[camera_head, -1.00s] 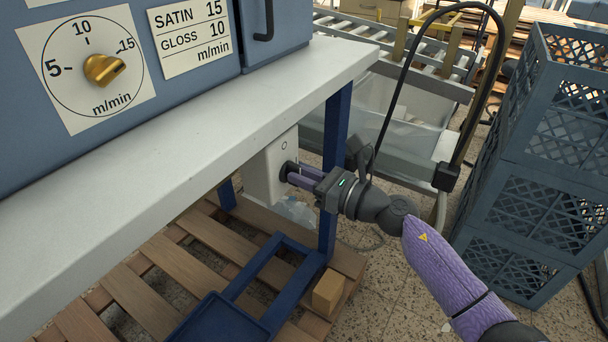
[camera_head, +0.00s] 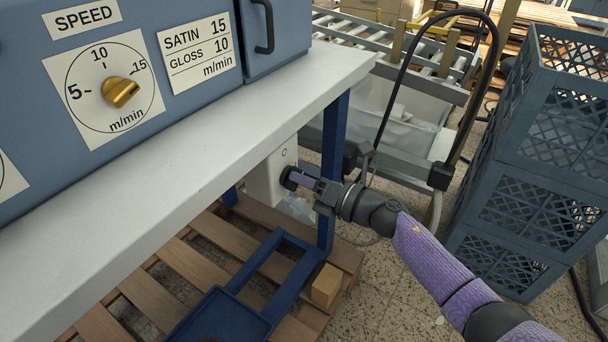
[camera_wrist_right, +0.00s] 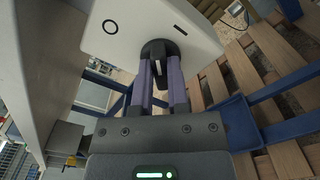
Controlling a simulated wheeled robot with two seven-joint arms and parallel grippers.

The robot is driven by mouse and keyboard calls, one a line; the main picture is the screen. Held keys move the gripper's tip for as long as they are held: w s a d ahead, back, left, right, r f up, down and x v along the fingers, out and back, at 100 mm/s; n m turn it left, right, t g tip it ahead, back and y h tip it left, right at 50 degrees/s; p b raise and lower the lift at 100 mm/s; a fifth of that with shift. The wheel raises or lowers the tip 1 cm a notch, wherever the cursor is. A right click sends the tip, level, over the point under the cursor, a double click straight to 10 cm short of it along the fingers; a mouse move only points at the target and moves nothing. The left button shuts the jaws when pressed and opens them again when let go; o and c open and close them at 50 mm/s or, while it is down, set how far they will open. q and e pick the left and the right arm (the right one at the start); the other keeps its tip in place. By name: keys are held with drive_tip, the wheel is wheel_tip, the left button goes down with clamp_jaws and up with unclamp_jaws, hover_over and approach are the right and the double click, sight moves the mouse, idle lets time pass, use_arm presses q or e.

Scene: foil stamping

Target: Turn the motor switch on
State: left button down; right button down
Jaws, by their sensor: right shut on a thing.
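The motor switch is a pale box (camera_head: 262,182) under the bench top, beside the blue leg. It also shows in the right wrist view (camera_wrist_right: 205,50), with a round O mark at left and a bar mark at right. Its black rotary knob (camera_wrist_right: 153,47) sits between and below the marks and carries a white line. My right gripper (camera_head: 293,179) comes from the right and is shut on the knob, one purple finger on each side in the wrist view. The fingers partly cover the knob, so its exact setting is hard to read. My left gripper is not in view.
The white bench top (camera_head: 180,170) hangs over the switch. A blue leg (camera_head: 334,150) stands just right of the box. A wooden pallet (camera_head: 205,255) and blue frame lie below. Stacked blue-grey crates (camera_head: 530,215) stand at right, near my arm.

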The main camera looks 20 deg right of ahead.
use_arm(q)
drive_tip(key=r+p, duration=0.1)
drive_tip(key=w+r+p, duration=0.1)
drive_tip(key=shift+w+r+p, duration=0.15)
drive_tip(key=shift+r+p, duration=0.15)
use_arm(e)
drive_tip(key=m, duration=0.8)
drive_tip(key=shift+d+f, duration=0.1)
drive_tip(key=shift+f, duration=0.1)
drive_tip(key=shift+m, duration=0.3)
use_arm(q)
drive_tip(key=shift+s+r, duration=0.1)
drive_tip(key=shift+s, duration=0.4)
